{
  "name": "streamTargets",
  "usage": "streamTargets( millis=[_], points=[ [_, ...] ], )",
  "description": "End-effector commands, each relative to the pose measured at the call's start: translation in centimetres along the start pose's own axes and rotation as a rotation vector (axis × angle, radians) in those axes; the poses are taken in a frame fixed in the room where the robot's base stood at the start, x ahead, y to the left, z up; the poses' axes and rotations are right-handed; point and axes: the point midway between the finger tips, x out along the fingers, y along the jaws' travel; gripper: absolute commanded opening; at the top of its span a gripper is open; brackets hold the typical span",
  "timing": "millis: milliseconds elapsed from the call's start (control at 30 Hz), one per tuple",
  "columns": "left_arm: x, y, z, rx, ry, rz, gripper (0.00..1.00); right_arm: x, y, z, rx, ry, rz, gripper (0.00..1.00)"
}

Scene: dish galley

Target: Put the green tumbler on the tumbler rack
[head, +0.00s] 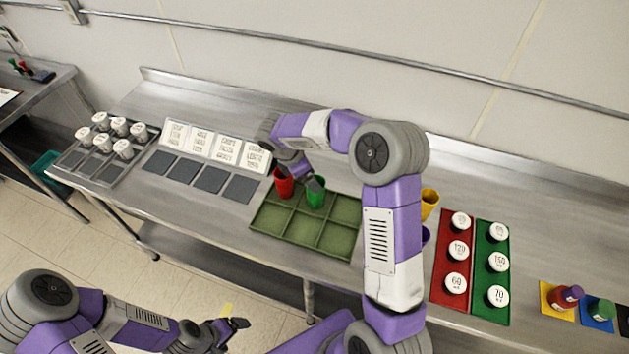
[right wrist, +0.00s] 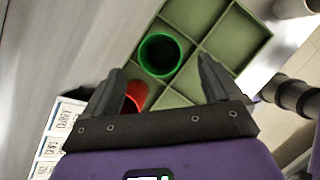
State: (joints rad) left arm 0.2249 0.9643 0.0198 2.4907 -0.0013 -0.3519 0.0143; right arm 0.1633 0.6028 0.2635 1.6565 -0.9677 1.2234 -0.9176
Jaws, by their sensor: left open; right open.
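The green tumbler (head: 315,197) stands in the back middle compartment of the green tumbler rack (head: 292,224). In the right wrist view the tumbler (right wrist: 160,54) shows its open rim, and the rack (right wrist: 234,40) lies around it. My right gripper (right wrist: 162,76) is open, its fingers apart on either side of the view of the tumbler; I cannot tell whether they touch it. In the head view the right gripper is partly hidden by its own arm. My left gripper (head: 240,324) is open and empty, low in front of the counter.
A red tumbler (head: 284,183) stands in the rack's back left compartment. A yellow tumbler (head: 430,200) and a purple one (head: 426,235) are partly hidden behind my right arm. Red (head: 440,290) and green (head: 481,309) mats hold white-lidded jars. Several rack compartments are empty.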

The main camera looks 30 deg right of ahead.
Motion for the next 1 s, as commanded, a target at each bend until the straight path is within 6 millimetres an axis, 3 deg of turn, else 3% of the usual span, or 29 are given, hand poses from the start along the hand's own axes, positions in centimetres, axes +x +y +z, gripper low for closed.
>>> streamTargets(
  millis=[200,833,1000],
  points=[
    [-0.2,0.1,0.0,0.0,0.0,0.0,0.88,-2.9,0.0,0.0,0.001,0.0,0.0,0.91],
    [-0.2,0.1,0.0,0.0,0.0,0.0,0.88,-3.4,0.0,0.0,0.0,0.0,-0.001,0.91],
    [-2.0,0.8,0.1,0.0,0.0,0.0,0.88,-5.1,0.0,0.7,0.0,0.0,-0.001,0.91]
  ],
)
